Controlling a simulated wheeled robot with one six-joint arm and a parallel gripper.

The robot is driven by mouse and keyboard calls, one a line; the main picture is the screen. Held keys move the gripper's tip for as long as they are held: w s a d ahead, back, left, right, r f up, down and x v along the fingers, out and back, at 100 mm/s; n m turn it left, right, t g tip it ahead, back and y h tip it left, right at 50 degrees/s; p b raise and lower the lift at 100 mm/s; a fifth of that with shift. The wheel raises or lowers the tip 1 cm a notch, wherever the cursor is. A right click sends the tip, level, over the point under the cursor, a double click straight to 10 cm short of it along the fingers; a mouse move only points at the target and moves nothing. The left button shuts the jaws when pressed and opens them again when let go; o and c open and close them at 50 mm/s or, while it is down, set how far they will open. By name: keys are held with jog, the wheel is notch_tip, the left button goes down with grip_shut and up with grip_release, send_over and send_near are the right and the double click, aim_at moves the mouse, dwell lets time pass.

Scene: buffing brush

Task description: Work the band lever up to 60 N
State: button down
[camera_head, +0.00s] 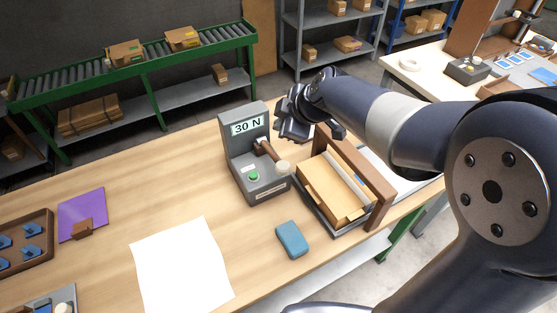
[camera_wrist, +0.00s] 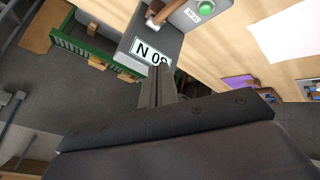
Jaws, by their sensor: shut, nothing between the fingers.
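A grey box unit (camera_head: 240,140) stands on the wooden table, and its display (camera_head: 246,127) reads 30 N. The display also shows upside down in the wrist view (camera_wrist: 150,53). The band lever (camera_head: 268,150) is a brown arm on the unit's right side, ending in a pale round knob (camera_head: 283,168). Part of the lever shows at the top of the wrist view (camera_wrist: 160,14). A green button (camera_head: 253,177) is on the unit's sloped front. My gripper (camera_wrist: 157,86) is shut and empty, behind and to the right of the unit, its fingers near the display's edge in the wrist view.
A blue block (camera_head: 292,239) and a white sheet (camera_head: 182,265) lie in front. A purple sheet (camera_head: 82,213) and a brown tray (camera_head: 48,258) are at left. Table left of the unit is clear.

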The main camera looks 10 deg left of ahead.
jog(key=shift+f, duration=0.1)
jog(key=b, duration=0.5)
send_over(283, 164)
jog(key=f, duration=0.7)
jog(key=shift+w+a+f, duration=0.1)
jog(key=shift+w+f, duration=0.15)
jog(key=shift+f, duration=0.05)
jog(key=shift+f+b, duration=0.5)
jog(key=shift+b, duration=0.1)
jog(key=shift+f, duration=0.15)
dwell(0.7)
jog(key=shift+s+f+b, duration=0.1)
jog(key=shift+f+b, duration=0.2)
jog(key=shift+b, duration=0.55)
jog(key=shift+s+f+b, duration=0.1)
jog(key=shift+f+b, duration=1)
jog(key=shift+b, duration=0.4)
dwell(0.9)
dwell(0.6)
jog(key=shift+r+p, duration=0.6)
jog(key=shift+r, duration=1)
